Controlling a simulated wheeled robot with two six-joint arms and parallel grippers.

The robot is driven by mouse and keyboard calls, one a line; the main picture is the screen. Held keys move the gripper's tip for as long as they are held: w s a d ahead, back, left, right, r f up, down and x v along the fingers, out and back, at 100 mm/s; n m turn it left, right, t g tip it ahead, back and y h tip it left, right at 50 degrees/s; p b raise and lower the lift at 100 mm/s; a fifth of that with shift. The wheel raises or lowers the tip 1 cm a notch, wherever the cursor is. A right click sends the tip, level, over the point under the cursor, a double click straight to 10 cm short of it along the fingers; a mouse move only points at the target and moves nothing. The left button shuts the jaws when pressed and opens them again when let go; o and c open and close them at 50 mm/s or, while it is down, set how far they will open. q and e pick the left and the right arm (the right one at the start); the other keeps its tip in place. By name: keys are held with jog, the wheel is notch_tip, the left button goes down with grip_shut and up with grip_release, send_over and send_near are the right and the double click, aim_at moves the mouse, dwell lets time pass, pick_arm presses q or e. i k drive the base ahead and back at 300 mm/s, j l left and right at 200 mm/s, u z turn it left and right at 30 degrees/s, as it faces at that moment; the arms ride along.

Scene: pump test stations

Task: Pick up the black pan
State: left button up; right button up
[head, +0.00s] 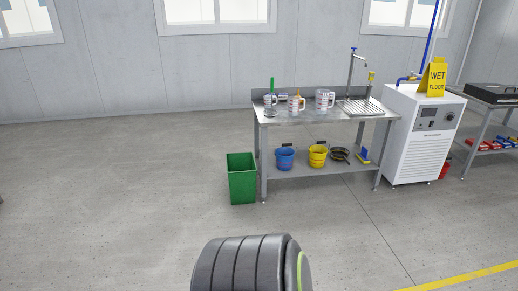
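A small black pan (340,154) sits on the lower shelf of the steel table (285,119), to the right of a yellow bucket (318,156). Its inside looks yellowish, but it is too small to tell what is in it. Neither of my grippers shows in the head view. A dark ribbed part of my own body fills the bottom middle of the picture.
A blue bucket (285,158) stands left on the shelf. Several measuring jugs (325,100) and a tap (351,70) are on top. A green bin (242,179) stands by the left leg, a white cabinet (420,140) at the right. The floor in front is clear.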

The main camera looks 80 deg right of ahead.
aim_at(338, 154)
jog(key=z, duration=3.45)
jog(key=i+l+z, duration=0.25)
jog(key=i, duration=0.35)
jog(key=i+z, duration=0.2)
jog(key=i, duration=0.35)
jog(key=i+l, duration=0.1)
jog(key=i, duration=2.15)
